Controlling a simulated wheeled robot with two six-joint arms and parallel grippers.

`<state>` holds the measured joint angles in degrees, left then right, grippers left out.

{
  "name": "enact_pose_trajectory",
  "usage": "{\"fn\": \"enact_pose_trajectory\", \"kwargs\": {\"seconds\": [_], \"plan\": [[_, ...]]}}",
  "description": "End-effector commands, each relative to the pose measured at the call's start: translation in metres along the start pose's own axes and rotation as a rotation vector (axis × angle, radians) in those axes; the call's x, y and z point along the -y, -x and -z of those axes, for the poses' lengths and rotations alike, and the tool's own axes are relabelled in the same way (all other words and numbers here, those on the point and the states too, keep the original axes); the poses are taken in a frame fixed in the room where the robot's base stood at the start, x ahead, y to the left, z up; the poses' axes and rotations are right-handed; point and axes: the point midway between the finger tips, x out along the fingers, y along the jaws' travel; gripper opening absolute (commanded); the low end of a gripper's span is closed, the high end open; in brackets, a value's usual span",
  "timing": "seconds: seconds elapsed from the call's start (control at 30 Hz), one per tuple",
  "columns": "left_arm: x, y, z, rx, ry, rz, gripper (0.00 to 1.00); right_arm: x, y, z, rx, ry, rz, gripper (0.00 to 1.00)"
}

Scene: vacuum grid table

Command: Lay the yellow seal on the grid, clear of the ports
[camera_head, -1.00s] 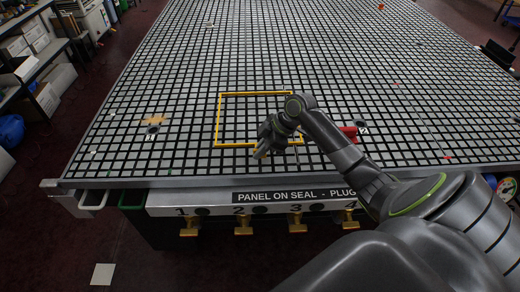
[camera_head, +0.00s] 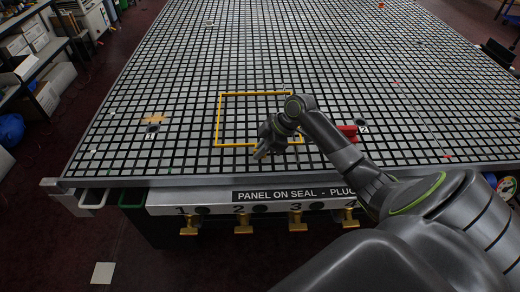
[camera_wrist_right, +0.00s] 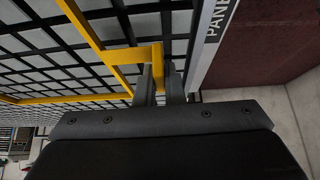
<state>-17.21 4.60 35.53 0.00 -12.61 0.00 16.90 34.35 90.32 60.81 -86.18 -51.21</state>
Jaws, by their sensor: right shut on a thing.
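The yellow seal (camera_head: 218,118) is a thin square frame over the grid table (camera_head: 330,60), near its front edge. It sits between the left port (camera_head: 152,129) and the right port (camera_head: 362,128), clear of both in the head view. My right gripper (camera_head: 261,153) is at the seal's front side. In the right wrist view, its fingers (camera_wrist_right: 162,72) are shut on a short yellow tab of the seal (camera_wrist_right: 85,25). I cannot tell whether the seal touches the grid. My arm hides part of its right side. My left gripper is not in view.
A red object (camera_head: 348,131) lies beside the right port, close to my right arm. An orange-tan patch (camera_head: 155,118) is by the left port. Brass valves (camera_head: 243,224) line the front panel below the edge. The grid behind the seal is mostly free.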

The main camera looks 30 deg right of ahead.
Motion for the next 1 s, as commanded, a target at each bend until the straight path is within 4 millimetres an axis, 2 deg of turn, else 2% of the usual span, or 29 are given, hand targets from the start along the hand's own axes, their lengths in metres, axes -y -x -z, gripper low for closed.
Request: {"fn": "enact_pose_trajectory", "kwargs": {"seconds": [0.3, 0.33, 0.5, 0.53, 0.83, 1.0], "plan": [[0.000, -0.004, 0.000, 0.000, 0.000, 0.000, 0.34, 0.000, -0.006, -0.004, -0.001, 0.001, -0.001, 0.00], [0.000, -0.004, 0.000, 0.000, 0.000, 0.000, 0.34, 0.000, -0.006, -0.004, -0.001, 0.001, -0.001, 0.10], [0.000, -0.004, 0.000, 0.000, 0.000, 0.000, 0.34, 0.000, -0.005, -0.003, 0.000, 0.001, -0.001, 0.32], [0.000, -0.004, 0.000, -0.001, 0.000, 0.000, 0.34, 0.000, -0.005, -0.003, 0.000, 0.001, 0.000, 0.34], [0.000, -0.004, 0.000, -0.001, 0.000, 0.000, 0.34, 0.000, -0.004, -0.004, 0.001, 0.000, 0.000, 0.34], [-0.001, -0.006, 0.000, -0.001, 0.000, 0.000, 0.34, -0.001, 0.013, -0.005, 0.003, 0.002, -0.003, 0.34]]}}
